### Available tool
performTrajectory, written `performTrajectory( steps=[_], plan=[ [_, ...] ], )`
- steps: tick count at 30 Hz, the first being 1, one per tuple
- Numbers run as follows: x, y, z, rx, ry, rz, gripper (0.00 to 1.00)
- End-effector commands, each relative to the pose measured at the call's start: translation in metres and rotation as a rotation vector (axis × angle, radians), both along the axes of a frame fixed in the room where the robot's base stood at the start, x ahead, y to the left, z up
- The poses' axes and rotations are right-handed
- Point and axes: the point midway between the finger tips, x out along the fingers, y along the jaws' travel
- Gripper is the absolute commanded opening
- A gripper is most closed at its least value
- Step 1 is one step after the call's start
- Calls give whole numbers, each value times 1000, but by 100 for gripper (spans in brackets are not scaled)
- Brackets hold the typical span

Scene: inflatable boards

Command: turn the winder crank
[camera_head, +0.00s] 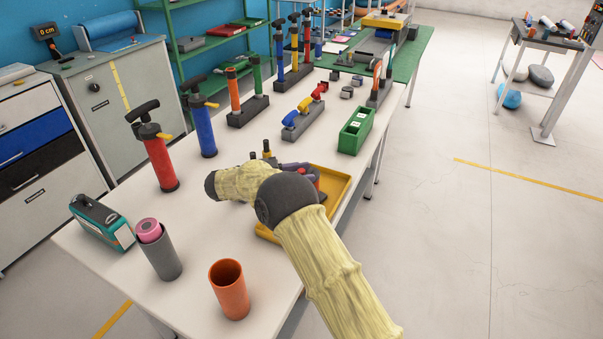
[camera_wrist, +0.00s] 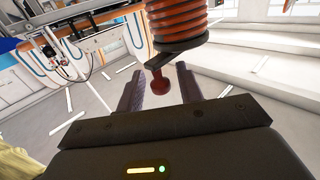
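The winder shows in the wrist view as an orange ribbed coil (camera_wrist: 180,20) on a dark drum. Its crank is a dark arm (camera_wrist: 157,61) ending in a red knob (camera_wrist: 159,88). My gripper (camera_wrist: 160,72) is open, with one purple-grey finger on each side of the knob and visible gaps between. In the head view, a red part (camera_head: 313,172) shows beside my fingers, over the yellow tray (camera_head: 335,185). My padded arm hides most of the winder there.
Red (camera_head: 157,160) and blue (camera_head: 203,125) pumps stand left on the white table. A grey cup (camera_head: 163,258), an orange cup (camera_head: 229,292) and a teal box (camera_head: 102,222) are near the front. A green box (camera_head: 355,132) stands behind the tray.

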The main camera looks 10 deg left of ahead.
Motion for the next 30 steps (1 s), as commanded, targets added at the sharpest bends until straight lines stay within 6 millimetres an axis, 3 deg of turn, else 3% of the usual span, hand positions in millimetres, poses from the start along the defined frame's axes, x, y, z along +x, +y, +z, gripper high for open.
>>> performTrajectory(
  steps=[13,30],
  plan=[
    [-3,8,-1,0,0,1,39],
    [-33,91,-1,0,-3,3,39]
  ],
)
